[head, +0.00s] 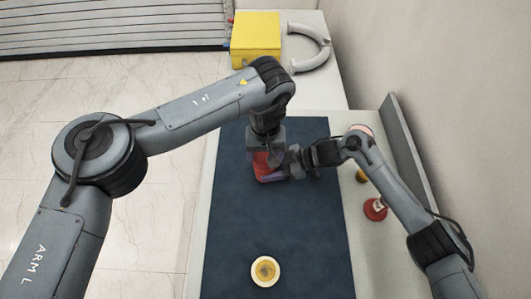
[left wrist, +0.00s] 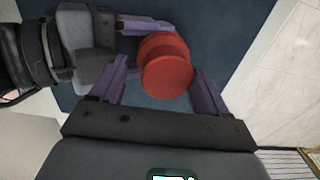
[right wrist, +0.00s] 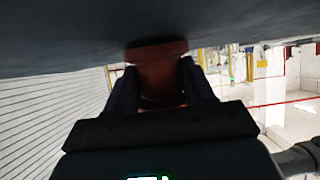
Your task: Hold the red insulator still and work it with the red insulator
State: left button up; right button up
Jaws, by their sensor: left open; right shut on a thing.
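A red insulator (head: 262,164) is over the dark blue mat, partly hidden by both grippers in the head view. In the left wrist view the red insulator (left wrist: 167,76) shows as two overlapping round discs. My left gripper (left wrist: 157,70) is open, with one finger on each side of the red piece and a gap visible. My right gripper (head: 281,169) comes in from the right and is shut on the red insulator. In the right wrist view the dark red body (right wrist: 158,78) sits between its fingers. I cannot tell whether a second red insulator is there.
A white and yellow round piece (head: 265,271) lies on the near mat (head: 315,235). A red piece (head: 375,209) and a yellow one (head: 361,176) stand right of the mat. A yellow box (head: 256,38) and grey curved part (head: 321,48) are at the back. The mat's middle is clear.

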pick_arm(q)
jog(key=shift+s+d+r, duration=0.1)
jog(key=shift+d+r, duration=0.05)
jog(key=shift+d, duration=0.25)
notch_tip(320, 180, up, 12)
jog(key=shift+a, duration=0.35)
